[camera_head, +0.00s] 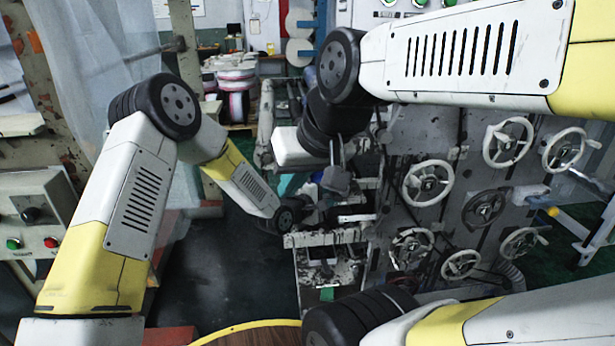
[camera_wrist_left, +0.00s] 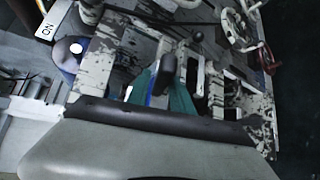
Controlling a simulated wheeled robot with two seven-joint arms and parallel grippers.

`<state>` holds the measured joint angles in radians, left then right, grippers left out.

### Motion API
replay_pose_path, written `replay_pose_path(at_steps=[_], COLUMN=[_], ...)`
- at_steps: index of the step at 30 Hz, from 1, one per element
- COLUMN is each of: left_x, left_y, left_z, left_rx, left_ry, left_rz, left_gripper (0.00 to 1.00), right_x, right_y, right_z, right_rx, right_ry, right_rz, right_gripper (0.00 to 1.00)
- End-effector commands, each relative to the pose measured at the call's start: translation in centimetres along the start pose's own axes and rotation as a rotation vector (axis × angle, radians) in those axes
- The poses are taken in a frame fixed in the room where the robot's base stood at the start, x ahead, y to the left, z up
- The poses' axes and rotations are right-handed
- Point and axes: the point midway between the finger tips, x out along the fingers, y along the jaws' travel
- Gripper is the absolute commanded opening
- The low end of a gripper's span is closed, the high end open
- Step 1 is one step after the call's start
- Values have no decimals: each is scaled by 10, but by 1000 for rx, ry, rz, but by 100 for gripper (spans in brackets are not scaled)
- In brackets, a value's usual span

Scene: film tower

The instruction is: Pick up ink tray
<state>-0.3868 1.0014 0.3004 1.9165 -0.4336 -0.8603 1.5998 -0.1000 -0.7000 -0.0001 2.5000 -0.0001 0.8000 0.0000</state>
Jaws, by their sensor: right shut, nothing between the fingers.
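My left arm comes in from the left, and its gripper (camera_head: 350,216) is low among the ink-stained parts of the machine in the head view. In the left wrist view its pale hand and a dark bar fill the bottom, and I cannot make out both fingertips. My right gripper (camera_head: 337,179) hangs below its white hand, just above the left one, shut and empty. A pale, black-splattered tray-like bar (camera_head: 325,238) lies below the left gripper. It may be the ink tray, but I cannot tell for sure. Splattered pale parts (camera_wrist_left: 112,62) also show in the left wrist view.
The machine's panel with several handwheels (camera_head: 428,183) stands at the right. A control box (camera_head: 35,215) is at the far left. A teal piece (camera_wrist_left: 181,104) lies between the splattered parts. The dark floor (camera_head: 225,270) at the middle left is clear.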

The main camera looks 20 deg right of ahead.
Motion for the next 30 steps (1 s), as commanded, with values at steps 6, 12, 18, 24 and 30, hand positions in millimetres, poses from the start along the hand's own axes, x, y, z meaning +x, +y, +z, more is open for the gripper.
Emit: replay_pose_path(at_steps=[6,12,18,24,30], left_x=[11,10,10,10,10], left_y=[0,0,0,0,0], left_z=[-1,-1,-1,-1,-1], left_rx=[-1,-1,-1,-1,0], left_ry=[1,2,2,2,2], left_rz=[0,-1,-1,-1,-1], left_gripper=[27,16,0,0,0], right_x=[0,0,0,0,0], right_y=[0,0,0,0,0], right_z=[0,0,0,0,0], right_rx=[0,0,0,0,0], right_ry=[0,0,0,0,0], right_rz=[0,0,0,0,0], right_gripper=[0,0,0,0,0])
